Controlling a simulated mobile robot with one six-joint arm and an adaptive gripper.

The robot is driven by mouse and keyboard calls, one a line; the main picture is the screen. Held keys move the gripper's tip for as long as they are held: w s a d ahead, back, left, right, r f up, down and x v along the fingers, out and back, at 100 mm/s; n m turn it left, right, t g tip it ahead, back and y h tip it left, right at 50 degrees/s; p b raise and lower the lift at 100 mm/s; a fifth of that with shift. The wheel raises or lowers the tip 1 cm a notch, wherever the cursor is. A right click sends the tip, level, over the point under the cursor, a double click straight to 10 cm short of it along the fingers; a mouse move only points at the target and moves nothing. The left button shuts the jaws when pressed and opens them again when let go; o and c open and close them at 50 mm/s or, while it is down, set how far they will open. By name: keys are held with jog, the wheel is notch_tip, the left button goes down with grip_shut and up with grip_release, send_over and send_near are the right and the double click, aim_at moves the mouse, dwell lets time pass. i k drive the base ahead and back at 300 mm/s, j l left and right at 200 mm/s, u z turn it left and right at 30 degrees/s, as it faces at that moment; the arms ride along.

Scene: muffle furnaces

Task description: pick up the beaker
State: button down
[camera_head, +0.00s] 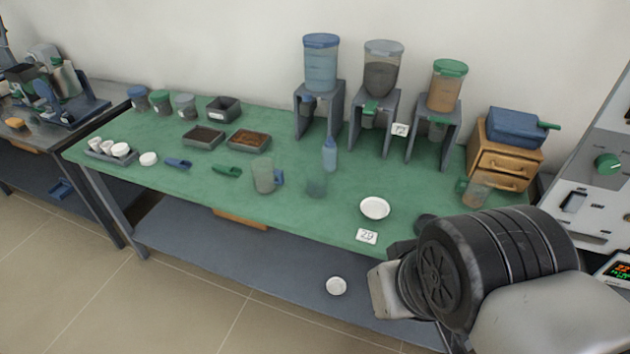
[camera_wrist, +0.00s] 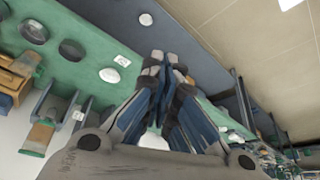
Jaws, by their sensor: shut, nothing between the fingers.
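A clear, faintly green glass beaker (camera_head: 316,185) stands upright on the green table (camera_head: 225,192) in the head view, left of a white dish (camera_head: 375,208). A larger clear jug with a blue handle (camera_head: 264,176) stands to its left. I cannot make out the beaker in the wrist view, where my fingers cover much of the middle. My gripper (camera_wrist: 168,62) is shut and empty in the wrist view, its tips over the table edge and lower shelf. In the head view my arm is at the lower right, and the fingers are not clearly visible.
Several dispensers (camera_head: 319,65) stand along the back, with a blue bottle (camera_head: 330,155) just behind the beaker. Wooden drawers (camera_head: 504,163) and a green-handled jug (camera_head: 474,191) are at the right. A number card (camera_head: 367,236) lies at the front edge. Trays (camera_head: 203,137) sit left.

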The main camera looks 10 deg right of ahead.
aim_at(317, 175)
jog(key=i+l+u, duration=0.15)
jog(key=i+u, duration=0.25)
jog(key=i+l+u, duration=0.2)
jog(key=u, duration=0.25)
jog(key=i+l+u, duration=0.4)
